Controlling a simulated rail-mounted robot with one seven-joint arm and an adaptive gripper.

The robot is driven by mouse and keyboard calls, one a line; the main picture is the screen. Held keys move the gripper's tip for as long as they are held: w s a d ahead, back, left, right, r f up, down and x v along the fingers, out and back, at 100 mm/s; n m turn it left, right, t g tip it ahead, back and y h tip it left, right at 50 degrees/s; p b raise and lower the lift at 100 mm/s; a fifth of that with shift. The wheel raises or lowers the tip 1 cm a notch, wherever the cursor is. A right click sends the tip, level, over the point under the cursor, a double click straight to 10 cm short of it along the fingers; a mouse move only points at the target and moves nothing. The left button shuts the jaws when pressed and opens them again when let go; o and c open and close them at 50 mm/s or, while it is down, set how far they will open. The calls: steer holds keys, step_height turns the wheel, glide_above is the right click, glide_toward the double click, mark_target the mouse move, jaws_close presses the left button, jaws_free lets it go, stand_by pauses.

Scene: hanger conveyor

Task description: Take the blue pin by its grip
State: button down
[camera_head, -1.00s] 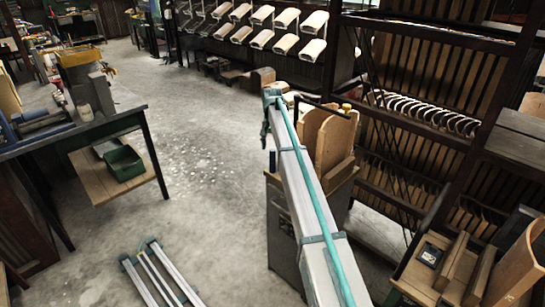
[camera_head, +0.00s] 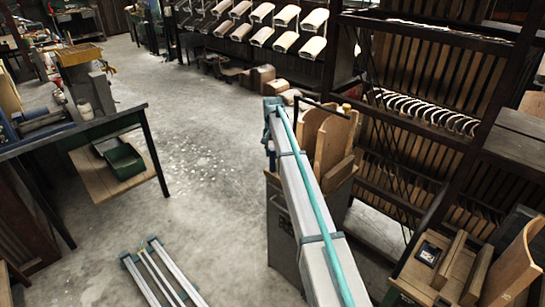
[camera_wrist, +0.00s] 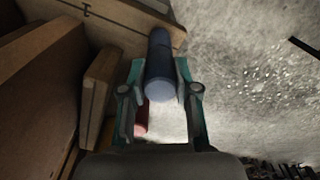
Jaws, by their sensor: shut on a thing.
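In the wrist view the blue pin (camera_wrist: 160,72) is a dark blue rounded cylinder between the two fingers of my gripper (camera_wrist: 162,92). The fingers press on its sides and hold it; its far end points away from the camera. In the head view my gripper (camera_head: 270,135) shows only in part, at the far end of my arm beside a wooden holder. The pin cannot be made out clearly there.
Wooden boards (camera_wrist: 40,80) stand close to the left of my gripper, and a red thing (camera_wrist: 141,118) shows below the pin. The wooden holder (camera_head: 331,140) sits on a grey cabinet (camera_head: 283,235). Open concrete floor (camera_head: 200,170) lies to the left.

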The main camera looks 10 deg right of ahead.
steer(key=shift+r, duration=0.1)
step_height(320, 180, up, 10)
steer(key=shift+f+b, duration=0.1)
steer(key=shift+b, duration=1.15)
